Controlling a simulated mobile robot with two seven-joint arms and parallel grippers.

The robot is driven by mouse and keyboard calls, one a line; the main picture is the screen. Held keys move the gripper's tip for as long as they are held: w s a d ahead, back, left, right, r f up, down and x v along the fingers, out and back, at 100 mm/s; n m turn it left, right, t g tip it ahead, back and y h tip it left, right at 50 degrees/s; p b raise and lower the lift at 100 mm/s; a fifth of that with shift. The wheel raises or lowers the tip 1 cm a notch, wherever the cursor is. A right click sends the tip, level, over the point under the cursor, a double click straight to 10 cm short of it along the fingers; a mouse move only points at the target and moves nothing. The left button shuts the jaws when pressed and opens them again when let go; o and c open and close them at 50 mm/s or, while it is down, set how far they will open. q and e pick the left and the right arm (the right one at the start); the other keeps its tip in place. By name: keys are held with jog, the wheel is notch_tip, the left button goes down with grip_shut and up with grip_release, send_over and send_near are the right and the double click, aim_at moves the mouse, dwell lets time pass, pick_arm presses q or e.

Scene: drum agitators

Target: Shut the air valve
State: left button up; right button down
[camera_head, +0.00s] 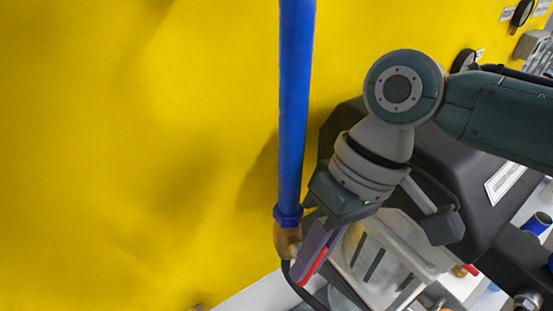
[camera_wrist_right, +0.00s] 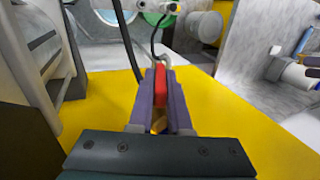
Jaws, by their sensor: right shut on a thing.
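The air valve has a brass body (camera_head: 286,242) at the lower end of a vertical blue pipe (camera_head: 296,110) in the head view. Its red lever (camera_head: 312,267) shows beside the brass body, partly hidden by my right gripper (camera_head: 318,255). In the right wrist view, the red lever (camera_wrist_right: 161,88) sits between the two purple fingers of my right gripper (camera_wrist_right: 162,95), which is shut on it. A bit of brass (camera_wrist_right: 158,123) shows between the fingers closer to the palm. My left gripper is in neither view.
A large yellow panel (camera_head: 130,150) lies behind the pipe. A dark housing (camera_head: 465,170) and a light grey slotted part (camera_head: 385,255) are close to my right arm. A black hose (camera_wrist_right: 130,40) runs beside the fingers. The panel left of the pipe is clear.

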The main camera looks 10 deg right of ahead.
jog(key=shift+d+f+g+y+b, duration=0.1)
jog(key=shift+g+y+b, duration=0.3)
jog(key=shift+y+b, duration=0.75)
jog(key=c, duration=0.9)
grip_release()
jog(key=shift+o, duration=0.2)
jog(key=b+v, duration=0.3)
jog(key=v, duration=0.7)
jog(key=shift+b, duration=0.3)
